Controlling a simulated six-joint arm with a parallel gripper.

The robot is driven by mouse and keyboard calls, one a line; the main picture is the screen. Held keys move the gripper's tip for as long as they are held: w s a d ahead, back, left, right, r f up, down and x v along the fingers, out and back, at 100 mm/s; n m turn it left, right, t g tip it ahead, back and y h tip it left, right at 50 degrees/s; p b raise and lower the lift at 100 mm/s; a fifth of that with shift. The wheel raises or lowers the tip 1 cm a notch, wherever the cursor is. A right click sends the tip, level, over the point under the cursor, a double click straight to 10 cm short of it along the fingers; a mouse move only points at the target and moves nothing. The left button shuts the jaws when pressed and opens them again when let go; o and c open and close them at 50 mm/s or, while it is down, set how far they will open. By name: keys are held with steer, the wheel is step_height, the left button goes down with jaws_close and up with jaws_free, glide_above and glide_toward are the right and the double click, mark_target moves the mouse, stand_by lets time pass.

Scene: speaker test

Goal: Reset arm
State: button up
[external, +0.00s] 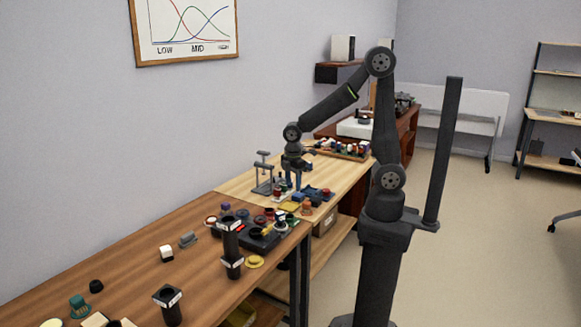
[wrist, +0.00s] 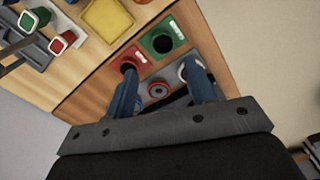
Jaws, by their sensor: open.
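My gripper (wrist: 161,92) is open in the wrist view, its two blue fingers apart above the edge of the wooden bench. A small round red and grey part (wrist: 159,90) shows between the fingers, and I see no contact with it. In the external view my gripper (external: 297,190) hangs down from my bent arm over the light wooden bench (external: 238,182), among small parts. At that size its exact height above them cannot be told.
Near the fingers are a green square part (wrist: 161,41), a red part (wrist: 128,63) and a yellow tray (wrist: 107,18). A metal stand (external: 264,174) rises left of my gripper. Black cylinders (external: 231,246) stand on the nearer brown table. Open floor lies to the right.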

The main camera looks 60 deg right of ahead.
steer(key=w+a+f+n, duration=0.1)
steer(key=w+a+f, duration=0.1)
steer(key=a, duration=0.6)
steer(key=w+a+f+n, duration=0.1)
steer(key=w+a+f, duration=0.1)
steer(key=a, duration=0.7)
steer(key=w+a+f+n, duration=0.1)
steer(key=w+a, duration=0.3)
steer(key=a, duration=0.4)
steer(key=shift+w+a+f+n, duration=0.15)
steer(key=shift+w+f+n, duration=0.2)
steer(key=shift+f, duration=0.35)
steer(key=shift+s+a+f, duration=0.2)
steer(key=shift+a+f, duration=0.2)
steer(key=shift+a, duration=0.25)
steer(key=s+d+r+m, duration=0.1)
steer(key=d+r, duration=0.2)
steer(key=d, duration=0.6)
steer(key=s+d+r+m, duration=0.1)
steer(key=d+r, duration=0.2)
steer(key=d, duration=0.6)
steer(key=shift+s+d+r, duration=0.25)
steer(key=shift+d+r, duration=0.05)
steer(key=shift+r, duration=0.05)
